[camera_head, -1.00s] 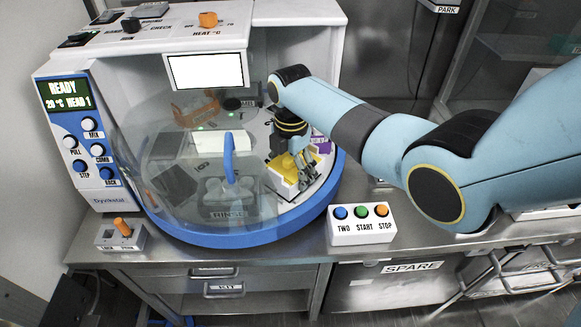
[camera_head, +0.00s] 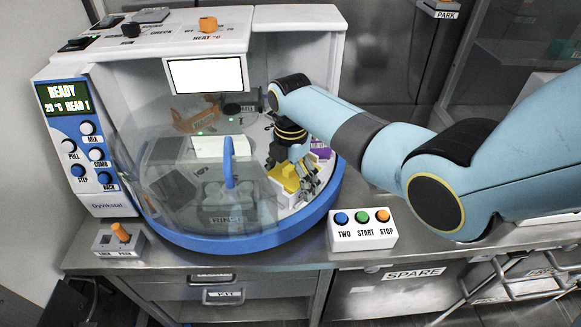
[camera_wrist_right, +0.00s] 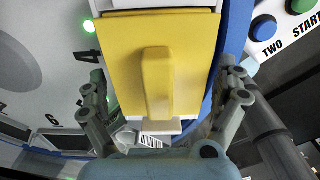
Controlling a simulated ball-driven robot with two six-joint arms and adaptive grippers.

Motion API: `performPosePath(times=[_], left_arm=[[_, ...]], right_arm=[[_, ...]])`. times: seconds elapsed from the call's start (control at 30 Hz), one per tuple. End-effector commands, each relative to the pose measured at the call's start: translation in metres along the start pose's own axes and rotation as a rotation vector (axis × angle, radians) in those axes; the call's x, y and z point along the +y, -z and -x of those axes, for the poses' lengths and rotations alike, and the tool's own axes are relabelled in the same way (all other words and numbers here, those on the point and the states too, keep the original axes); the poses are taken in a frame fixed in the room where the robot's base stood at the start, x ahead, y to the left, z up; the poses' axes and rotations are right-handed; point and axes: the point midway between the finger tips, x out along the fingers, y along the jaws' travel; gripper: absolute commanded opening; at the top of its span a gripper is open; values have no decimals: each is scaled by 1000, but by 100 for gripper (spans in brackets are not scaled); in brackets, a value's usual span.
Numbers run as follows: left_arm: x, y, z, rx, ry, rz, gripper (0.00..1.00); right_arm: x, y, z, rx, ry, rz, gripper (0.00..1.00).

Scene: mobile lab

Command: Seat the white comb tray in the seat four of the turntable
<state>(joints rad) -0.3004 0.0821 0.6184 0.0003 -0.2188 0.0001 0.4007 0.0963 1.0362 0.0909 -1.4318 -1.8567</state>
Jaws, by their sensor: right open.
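The tray with the yellow comb (camera_head: 284,179) is on the right front part of the turntable (camera_head: 205,237), inside the machine's open side. In the right wrist view a yellow block with a raised handle (camera_wrist_right: 157,85) covers most of the tray. White tray edges (camera_wrist_right: 158,127) show at its near and far ends. The number 4 and a lit green light are just left of it. My right gripper (camera_wrist_right: 167,103) is open, with one finger on each side of the yellow block, and does not visibly grip it. How deep the tray sits is hidden. My left gripper is not in view.
A clear curved cover with a blue handle (camera_head: 229,162) stands over the turntable's left and front. A purple piece (camera_head: 320,151) is behind my right gripper. A button box (camera_head: 361,230) stands on the bench to the right. An orange-knob box (camera_head: 120,240) is at left.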

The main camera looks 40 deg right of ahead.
Motion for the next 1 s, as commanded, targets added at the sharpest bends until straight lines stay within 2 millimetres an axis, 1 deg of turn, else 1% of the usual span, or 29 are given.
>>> performPosePath(times=[0.07, 0.17, 0.4, 0.53, 0.6, 0.7, 1.0], left_arm=[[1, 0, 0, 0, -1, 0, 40], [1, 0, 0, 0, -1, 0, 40], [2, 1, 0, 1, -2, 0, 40], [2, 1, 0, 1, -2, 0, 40], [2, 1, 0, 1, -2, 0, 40], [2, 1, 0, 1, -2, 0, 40], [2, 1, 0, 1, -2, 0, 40]], right_arm=[[1, 0, 8, -1, -3, 0, 100], [1, 0, 27, -2, -5, 0, 100], [1, 0, 81, -1, -5, 1, 100], [1, -1, 103, -1, -4, 0, 100], [1, -1, 110, -1, -3, 0, 100], [0, 0, 116, -1, -1, 0, 100], [0, 0, 118, -1, -1, 0, 100]])
